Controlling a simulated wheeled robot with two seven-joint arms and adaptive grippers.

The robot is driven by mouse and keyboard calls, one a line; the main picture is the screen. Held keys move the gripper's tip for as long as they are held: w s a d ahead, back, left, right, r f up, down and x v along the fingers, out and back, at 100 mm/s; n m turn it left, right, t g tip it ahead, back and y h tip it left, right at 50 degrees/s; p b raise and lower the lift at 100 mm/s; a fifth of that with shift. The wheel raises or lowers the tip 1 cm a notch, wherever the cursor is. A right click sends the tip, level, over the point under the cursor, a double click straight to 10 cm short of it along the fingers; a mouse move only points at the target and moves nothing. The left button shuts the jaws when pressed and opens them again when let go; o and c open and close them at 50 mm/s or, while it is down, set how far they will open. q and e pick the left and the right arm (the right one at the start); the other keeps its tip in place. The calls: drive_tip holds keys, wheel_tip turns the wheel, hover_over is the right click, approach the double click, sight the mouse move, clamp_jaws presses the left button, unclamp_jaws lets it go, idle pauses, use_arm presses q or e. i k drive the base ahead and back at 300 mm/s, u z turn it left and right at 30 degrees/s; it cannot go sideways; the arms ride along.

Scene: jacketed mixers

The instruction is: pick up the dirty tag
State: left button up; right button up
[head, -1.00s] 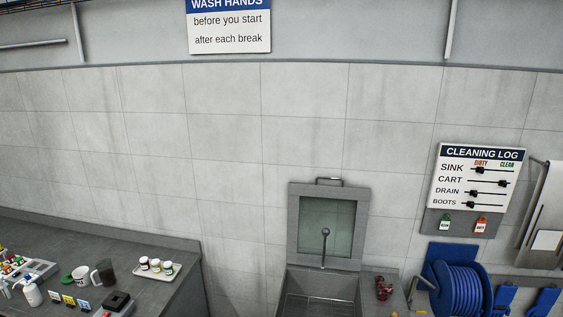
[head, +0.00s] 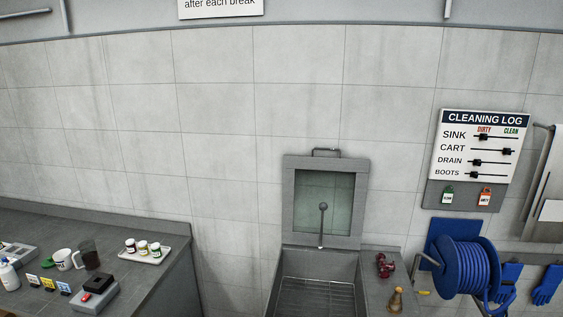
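The dirty tag (head: 485,197) is a small orange tag with a white label. It hangs on the grey lower strip of the cleaning log board (head: 478,152) at the right of the head view. A similar green tag (head: 447,194) hangs to its left on the same strip. The lettering on both tags is too small to read surely. Neither of my grippers shows in the head view.
Below the board is a blue hose reel (head: 465,268), with blue gloves (head: 546,285) to its right. A sink (head: 318,285) with a raised framed panel stands left of it. A counter (head: 150,285) with mugs and a tray of jars (head: 148,255) is at the left.

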sight(484, 198)
drive_tip(key=z, duration=1)
drive_tip(key=k, duration=0.25)
drive_tip(key=z, duration=1.7)
drive_tip(key=i, duration=1.7)
drive_tip(key=z, duration=0.3)
drive_tip(key=i, duration=1.5)
drive_tip(key=u, duration=1.15)
drive_tip(key=i, duration=0.95)
drive_tip(key=u, duration=1)
